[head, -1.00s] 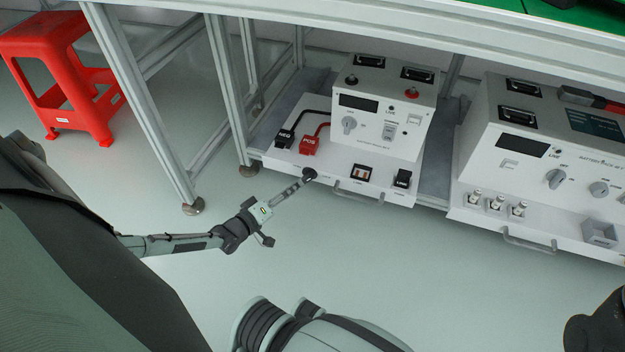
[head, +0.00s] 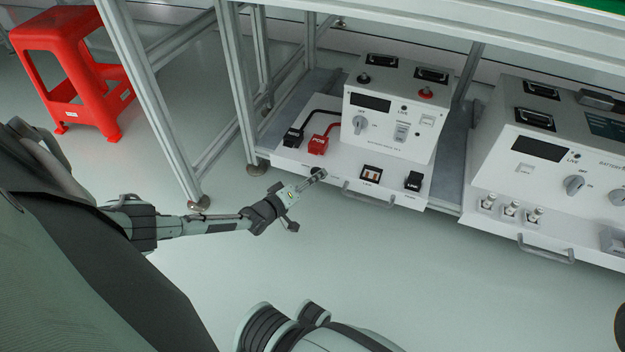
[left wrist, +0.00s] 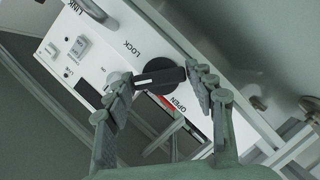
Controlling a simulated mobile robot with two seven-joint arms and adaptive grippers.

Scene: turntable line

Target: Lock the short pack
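The smaller white pack (head: 383,141) stands on a white tray under the bench. Its black turning knob (head: 317,170) is at the tray's front left. In the left wrist view the black knob (left wrist: 166,76) has a bar handle between the printed words LOCK and OPEN; a red mark shows near OPEN. My left gripper (head: 321,174) is at the knob in the head view. In the left wrist view my left gripper (left wrist: 160,84) is open, a finger near each end of the bar. I cannot tell whether they touch it. My right gripper is out of view.
A black NEG plug (head: 292,137) and a red POS plug (head: 318,145) sit behind the knob. A tray handle (head: 368,195) juts forward. A larger pack (head: 560,120) stands at right, a red stool (head: 75,75) at left. The floor in front is clear.

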